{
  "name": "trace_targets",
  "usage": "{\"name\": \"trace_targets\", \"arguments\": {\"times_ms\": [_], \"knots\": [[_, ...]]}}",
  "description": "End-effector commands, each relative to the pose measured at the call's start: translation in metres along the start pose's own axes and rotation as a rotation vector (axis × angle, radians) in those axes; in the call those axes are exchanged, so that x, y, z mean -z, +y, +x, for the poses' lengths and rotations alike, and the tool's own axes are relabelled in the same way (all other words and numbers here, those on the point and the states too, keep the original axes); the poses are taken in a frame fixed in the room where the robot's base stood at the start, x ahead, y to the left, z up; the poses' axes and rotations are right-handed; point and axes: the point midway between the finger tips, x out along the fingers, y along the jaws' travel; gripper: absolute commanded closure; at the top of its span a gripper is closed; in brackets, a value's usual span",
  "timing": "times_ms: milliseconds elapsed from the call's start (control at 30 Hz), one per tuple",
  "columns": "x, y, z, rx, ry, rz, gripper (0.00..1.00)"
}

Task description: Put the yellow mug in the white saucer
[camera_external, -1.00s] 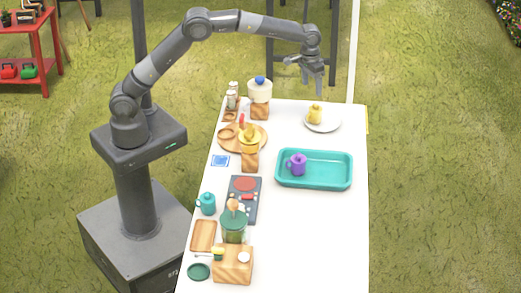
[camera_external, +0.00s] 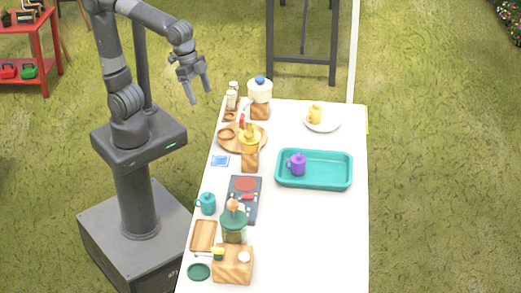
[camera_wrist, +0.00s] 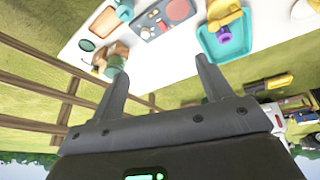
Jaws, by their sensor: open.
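The yellow mug (camera_external: 315,113) stands on the white saucer (camera_external: 323,125) at the far right end of the table in the external view. The saucer's rim shows around the mug. My gripper (camera_external: 199,92) is open and empty, raised off the table's far left side, well away from the mug and saucer. In the wrist view my gripper (camera_wrist: 163,75) shows its two fingers apart with nothing between them. A white rim at the upper right edge of that view may be the saucer; I cannot tell.
A teal tray (camera_external: 314,183) holds a purple mug (camera_external: 297,164). The table's right front is clear.

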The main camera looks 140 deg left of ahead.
Motion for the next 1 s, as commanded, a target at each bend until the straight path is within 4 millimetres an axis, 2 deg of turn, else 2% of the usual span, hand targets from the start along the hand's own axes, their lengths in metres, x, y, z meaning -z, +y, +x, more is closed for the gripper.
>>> {"name": "trace_targets", "arguments": {"times_ms": [33, 200, 300, 400, 600, 1000], "knots": [[-0.021, 0.011, -0.005, -0.015, 0.016, 0.05, 0.28], [-0.085, 0.036, -0.009, -0.058, 0.061, 0.211, 0.28], [-0.117, 0.043, -0.006, -0.08, 0.085, 0.288, 0.28], [-0.14, 0.046, -0.003, -0.095, 0.102, 0.345, 0.28], [-0.159, 0.048, 0.001, -0.108, 0.117, 0.395, 0.28], [-0.159, 0.048, 0.001, -0.108, 0.117, 0.395, 0.28]]}}
